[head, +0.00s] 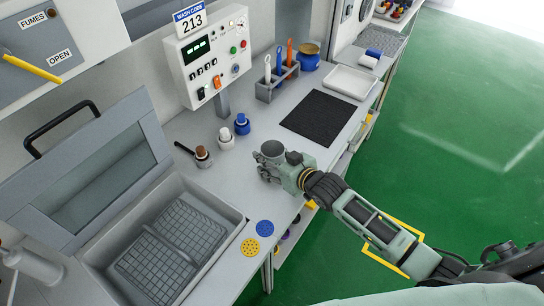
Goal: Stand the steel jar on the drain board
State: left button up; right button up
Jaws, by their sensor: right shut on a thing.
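The steel jar (270,150) is a small grey metal cup with its open mouth facing up. My right gripper (279,171) is shut on it at the front edge of the grey counter. The jar looks upright, and the gripper hides its lower side; I cannot tell whether it touches the counter. A grey ribbed board (384,40) lies at the far right end of the counter and looks like the drain board. It is well away from the gripper and looks bare, apart from a blue and white item near its lower edge. My left gripper is not in view.
A black mat (319,117) and a white tray (351,82) lie between jar and board. Bottles with brown, white and blue tops (242,124) stand behind the jar. An open-lidded basin (217,255) is at left. A tool holder (277,86) stands behind the mat.

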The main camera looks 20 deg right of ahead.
jog(key=shift+f, duration=0.15)
jog(key=o, duration=1.6)
jog(key=b+v, duration=0.1)
jog(key=v, duration=1.1)
